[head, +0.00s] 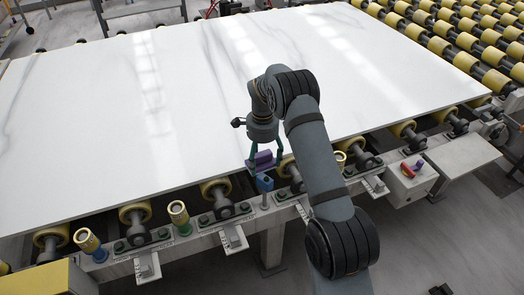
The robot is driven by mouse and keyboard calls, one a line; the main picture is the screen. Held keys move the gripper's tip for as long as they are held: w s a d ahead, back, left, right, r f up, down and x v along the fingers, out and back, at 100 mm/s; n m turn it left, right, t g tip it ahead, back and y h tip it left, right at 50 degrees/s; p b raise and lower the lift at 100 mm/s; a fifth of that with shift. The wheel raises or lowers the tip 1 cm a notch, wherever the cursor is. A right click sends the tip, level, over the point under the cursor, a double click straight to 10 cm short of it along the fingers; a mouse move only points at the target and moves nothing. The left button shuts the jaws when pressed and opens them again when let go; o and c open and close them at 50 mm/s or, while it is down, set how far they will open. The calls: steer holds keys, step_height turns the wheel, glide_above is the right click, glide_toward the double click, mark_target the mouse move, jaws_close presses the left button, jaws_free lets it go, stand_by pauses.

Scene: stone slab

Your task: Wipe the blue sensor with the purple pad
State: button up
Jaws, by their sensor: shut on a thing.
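The blue sensor (265,183) sits on a short post at the front edge of the conveyor frame, near the middle of the head view. My gripper (264,160) points down just above it, with its greenish fingers shut on the purple pad (264,157). The pad is right above the blue sensor. I cannot tell whether the pad touches it or a small gap is left.
A large white stone slab (130,100) lies on yellow rollers behind the sensor. Yellow-topped cylinders (178,212) and brackets (233,238) line the front rail. A grey box at right carries a red and purple item (411,168). The floor in front is mostly clear.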

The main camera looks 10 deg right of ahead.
mark_target(262, 156)
steer(key=shift+r+p, duration=0.75)
steer(key=shift+r, duration=0.8)
